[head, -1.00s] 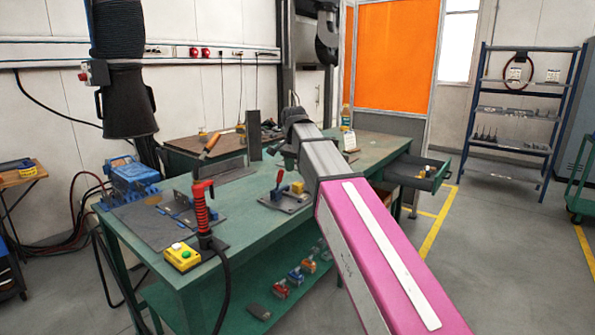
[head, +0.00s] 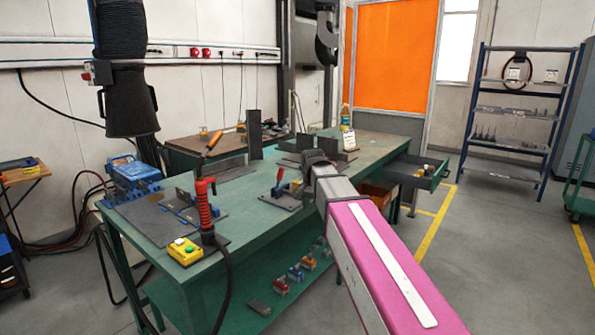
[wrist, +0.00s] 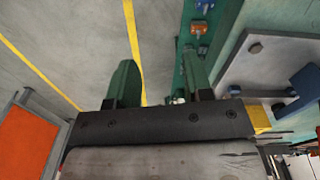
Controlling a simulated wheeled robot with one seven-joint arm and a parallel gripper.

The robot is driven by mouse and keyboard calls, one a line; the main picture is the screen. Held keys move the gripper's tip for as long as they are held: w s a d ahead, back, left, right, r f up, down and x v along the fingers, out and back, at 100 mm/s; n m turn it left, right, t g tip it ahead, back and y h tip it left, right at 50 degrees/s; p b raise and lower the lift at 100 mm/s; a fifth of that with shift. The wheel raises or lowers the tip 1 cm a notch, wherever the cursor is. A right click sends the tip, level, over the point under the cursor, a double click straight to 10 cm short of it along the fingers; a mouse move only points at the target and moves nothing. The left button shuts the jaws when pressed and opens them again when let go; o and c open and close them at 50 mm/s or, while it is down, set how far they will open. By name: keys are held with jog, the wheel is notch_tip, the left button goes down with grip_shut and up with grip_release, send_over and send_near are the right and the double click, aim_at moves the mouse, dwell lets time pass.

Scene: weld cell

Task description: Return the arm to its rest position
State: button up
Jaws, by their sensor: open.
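My arm, pink with a white strip, reaches from the lower right over the front edge of the green workbench (head: 270,228). My gripper shows at the arm's far end in the head view, dark and small, its fingers mostly hidden by the arm. In the wrist view my gripper (wrist: 160,82) has its two fingers wide apart with nothing between them. Grey floor with yellow lines and the bench edge show beyond the fingers.
On the bench stand a red-handled torch (head: 204,205), a yellow button box (head: 185,250), a red-handled clamp (head: 278,184) and a bottle (head: 346,116). An open drawer (head: 420,172) juts out at right. A blue shelf rack (head: 511,118) stands beyond. Floor right of the arm is clear.

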jog(key=s+d+f+n, duration=0.1)
jog(key=s+d+f, duration=0.3)
jog(key=f, duration=0.4)
jog(key=s+d+f+n, duration=0.2)
jog(key=s+d+f, duration=0.3)
jog(key=f, duration=0.4)
jog(key=s+d+f+n, duration=0.2)
jog(key=s+d+f, duration=0.2)
jog(key=s+f, duration=0.3)
jog(key=shift+d+f, duration=0.15)
jog(key=shift+f, duration=0.7)
